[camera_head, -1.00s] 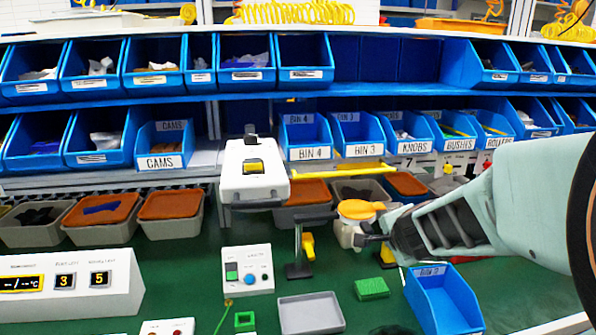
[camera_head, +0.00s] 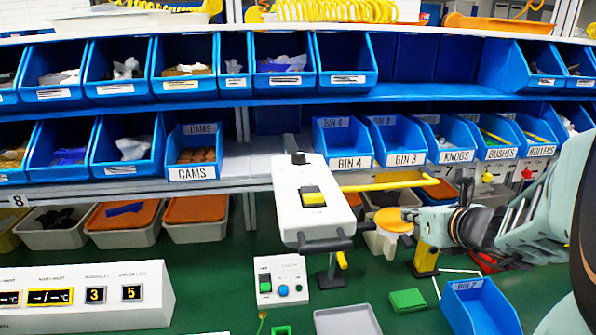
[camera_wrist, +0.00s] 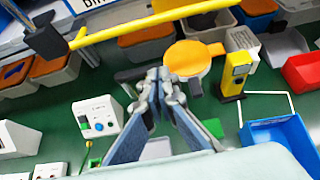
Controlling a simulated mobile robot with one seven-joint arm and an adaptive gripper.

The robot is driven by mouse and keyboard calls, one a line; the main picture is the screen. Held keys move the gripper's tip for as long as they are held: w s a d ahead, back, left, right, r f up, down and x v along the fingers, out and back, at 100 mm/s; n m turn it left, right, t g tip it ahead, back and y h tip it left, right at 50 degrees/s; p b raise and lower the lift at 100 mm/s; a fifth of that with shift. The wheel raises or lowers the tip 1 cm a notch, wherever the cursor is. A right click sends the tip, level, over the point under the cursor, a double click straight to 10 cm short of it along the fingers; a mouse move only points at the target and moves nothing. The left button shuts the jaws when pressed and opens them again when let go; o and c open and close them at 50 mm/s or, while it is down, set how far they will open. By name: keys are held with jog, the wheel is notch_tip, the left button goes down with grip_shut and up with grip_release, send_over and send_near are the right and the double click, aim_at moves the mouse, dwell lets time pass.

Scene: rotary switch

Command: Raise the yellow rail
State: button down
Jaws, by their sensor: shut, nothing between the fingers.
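The yellow rail (camera_head: 390,182) is a thin bar running roughly level to the right from the white housing (camera_head: 312,205), above the bench. In the wrist view the rail (camera_wrist: 150,22) crosses the upper left, with a dark block at its left end. My gripper (camera_head: 412,216) is in front of and below the rail's right part, apart from it, by the orange-topped white pot (camera_head: 393,219). In the wrist view my gripper (camera_wrist: 165,77) is shut and empty, its tips just left of the orange top. Contact with the pot cannot be told.
A yellow-and-black post (camera_head: 427,258) stands close by my gripper. A blue bin (camera_head: 480,305) is at the lower right, with a green block (camera_head: 407,300) and grey tray (camera_head: 347,321) left of it. Labelled blue bins (camera_head: 398,145) line the shelf behind.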

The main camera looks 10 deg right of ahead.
dwell(0.3)
jog(key=b+x, duration=0.5)
jog(key=x, duration=0.5)
jog(key=shift+w+r+p, duration=0.15)
jog(key=shift+r+p, duration=0.9)
jog(key=shift+p, duration=0.1)
jog(key=shift+w+r+p, duration=0.2)
jog(key=shift+r+p, duration=0.8)
jog(key=shift+p, duration=0.15)
jog(key=shift+r+p, duration=0.2)
jog(key=shift+p, duration=0.1)
jog(key=shift+r+p, duration=0.1)
jog(key=shift+p, duration=0.4)
